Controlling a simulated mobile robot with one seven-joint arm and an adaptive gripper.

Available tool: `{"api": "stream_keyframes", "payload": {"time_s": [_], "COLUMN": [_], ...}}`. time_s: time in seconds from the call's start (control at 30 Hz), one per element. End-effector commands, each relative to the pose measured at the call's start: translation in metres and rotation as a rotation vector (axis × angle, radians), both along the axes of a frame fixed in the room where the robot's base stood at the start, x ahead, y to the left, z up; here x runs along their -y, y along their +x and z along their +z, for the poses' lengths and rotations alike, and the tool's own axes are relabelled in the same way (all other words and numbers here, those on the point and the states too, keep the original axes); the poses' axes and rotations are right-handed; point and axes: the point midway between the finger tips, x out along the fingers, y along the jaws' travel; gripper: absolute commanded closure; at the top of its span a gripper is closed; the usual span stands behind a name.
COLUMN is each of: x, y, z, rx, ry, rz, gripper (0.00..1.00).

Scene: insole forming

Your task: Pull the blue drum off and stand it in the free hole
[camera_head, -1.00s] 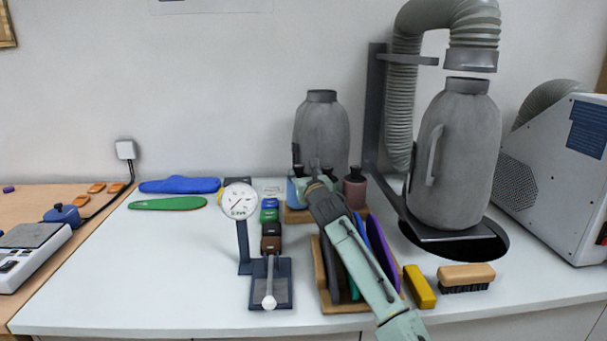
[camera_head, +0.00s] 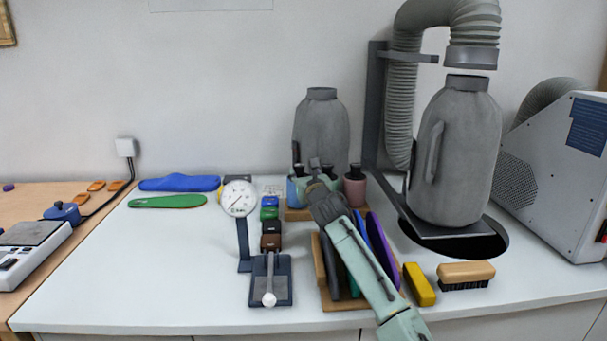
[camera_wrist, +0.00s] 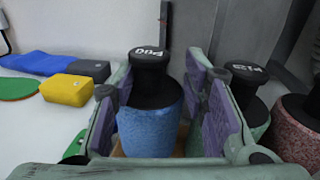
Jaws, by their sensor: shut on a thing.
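The blue drum (camera_wrist: 150,128) stands upright with a black neck and cap that carries white marking. It is between the two pads of my gripper (camera_wrist: 162,88), which is shut on it. In the head view the blue drum (camera_head: 292,191) shows at the left of a small wooden rack (camera_head: 294,215), largely behind my gripper (camera_head: 318,175). A green drum (camera_wrist: 250,110) and a pink drum (camera_wrist: 300,125) stand to its right; the pink drum also shows in the head view (camera_head: 355,190). I cannot see a free hole; my gripper and the drums hide much of the rack.
A dial gauge (camera_head: 238,199) and a row of coloured blocks (camera_head: 270,225) stand left of my arm. Insoles stand in a wooden holder (camera_head: 345,304) under my arm. A grey canister (camera_head: 321,130) is behind the rack.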

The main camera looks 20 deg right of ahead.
Motion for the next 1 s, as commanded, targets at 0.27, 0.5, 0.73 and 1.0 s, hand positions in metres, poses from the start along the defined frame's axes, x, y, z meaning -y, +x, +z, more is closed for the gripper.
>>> {"api": "stream_keyframes", "payload": {"time_s": [0.27,0.5,0.73,1.0], "x": [0.0005,0.0016,0.0026,0.0022], "y": [0.0002,0.0000,0.0000,0.0001], "z": [-0.0034,-0.0044,-0.0059,-0.0063], "rx": [-0.005,-0.007,-0.009,-0.010], "ry": [0.002,0.003,0.004,0.004], "rz": [-0.001,-0.003,-0.005,-0.004], "gripper": [0.49,0.36,0.43,0.43]}}
